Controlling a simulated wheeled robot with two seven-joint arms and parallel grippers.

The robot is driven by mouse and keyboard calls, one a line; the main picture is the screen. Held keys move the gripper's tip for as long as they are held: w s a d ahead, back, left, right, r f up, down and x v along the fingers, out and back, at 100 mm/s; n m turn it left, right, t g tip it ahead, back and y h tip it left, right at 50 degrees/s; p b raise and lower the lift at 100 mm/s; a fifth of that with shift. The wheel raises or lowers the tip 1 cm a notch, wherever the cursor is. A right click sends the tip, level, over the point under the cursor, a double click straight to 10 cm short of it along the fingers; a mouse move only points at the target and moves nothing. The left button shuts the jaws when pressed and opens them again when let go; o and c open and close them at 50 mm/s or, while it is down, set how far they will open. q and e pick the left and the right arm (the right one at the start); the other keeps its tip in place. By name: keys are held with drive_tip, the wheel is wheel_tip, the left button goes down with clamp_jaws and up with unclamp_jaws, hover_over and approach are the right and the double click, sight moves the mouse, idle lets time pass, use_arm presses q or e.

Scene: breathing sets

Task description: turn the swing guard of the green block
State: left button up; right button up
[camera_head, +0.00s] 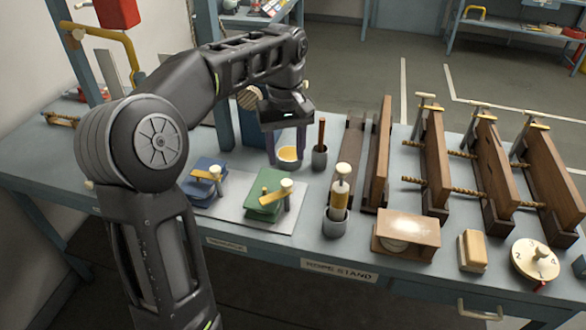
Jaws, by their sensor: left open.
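The green block (266,183) stands on a pale plate (235,217) at the front of the bench. Its swing guard (270,199) is a short brass-coloured bar on the block's right side, by a pale-topped post (287,188). My left gripper (286,160) points down, open, behind and slightly right of the green block. Its fingers appear in front of or around a small cup with yellow contents (289,154); I cannot tell if they touch it. The gripper is apart from the green block. My right gripper is not in view.
A blue block (203,172) with a similar bar stands left of the green one. Wooden clamped boards (434,160) fill the right side.

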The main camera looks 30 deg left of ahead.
sight(287, 182)
use_arm(q)
drive_tip(key=shift+s, duration=0.1)
drive_tip(key=shift+f, duration=3.95)
clamp_jaws()
